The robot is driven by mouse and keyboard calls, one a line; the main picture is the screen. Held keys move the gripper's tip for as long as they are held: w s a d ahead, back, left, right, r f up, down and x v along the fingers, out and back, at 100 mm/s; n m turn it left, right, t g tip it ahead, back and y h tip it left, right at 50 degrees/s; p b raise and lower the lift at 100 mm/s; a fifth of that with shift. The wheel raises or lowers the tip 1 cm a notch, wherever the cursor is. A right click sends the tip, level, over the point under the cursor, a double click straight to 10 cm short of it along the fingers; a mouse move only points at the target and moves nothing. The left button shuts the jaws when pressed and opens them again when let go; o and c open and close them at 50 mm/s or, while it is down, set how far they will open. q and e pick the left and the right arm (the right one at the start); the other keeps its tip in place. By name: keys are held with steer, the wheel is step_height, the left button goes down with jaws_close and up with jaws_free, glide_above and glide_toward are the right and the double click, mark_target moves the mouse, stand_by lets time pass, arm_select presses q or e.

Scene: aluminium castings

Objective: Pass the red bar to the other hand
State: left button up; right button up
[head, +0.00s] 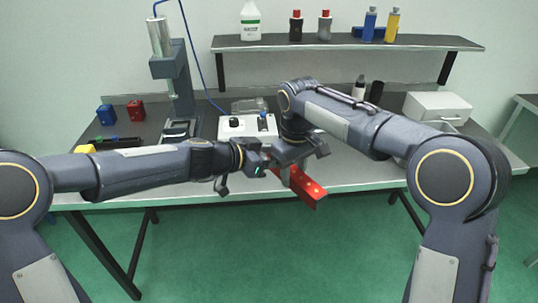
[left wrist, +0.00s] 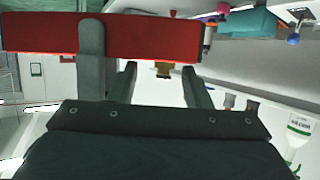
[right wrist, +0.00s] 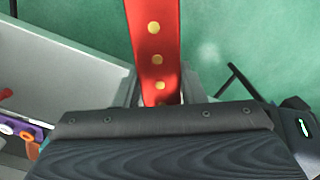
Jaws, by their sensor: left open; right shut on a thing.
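The red bar (head: 312,190) with yellow dots hangs tilted in front of the table's front edge in the head view. In the right wrist view the bar (right wrist: 154,45) runs up from between the fingers. My left gripper (head: 266,168) is close beside the right one, at the left of the bar. In the left wrist view its fingers (left wrist: 160,80) are apart with no bar seen between them, and the bar (left wrist: 150,38) crosses beyond their tips. A grey finger-like part covers some of the bar there.
The table (head: 350,177) behind holds a white control box (head: 247,127), a press-like stand (head: 176,80), red and blue blocks at left, and a white case (head: 437,107) at right. A shelf (head: 345,42) with bottles stands behind. Open floor lies in front.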

arm_select(q)
steer(key=shift+f, duration=0.1)
arm_select(e)
steer(key=shift+r, duration=0.1)
arm_select(q)
steer(key=shift+f, duration=0.1)
jaws_close()
arm_select(e)
steer(key=o, duration=1.2)
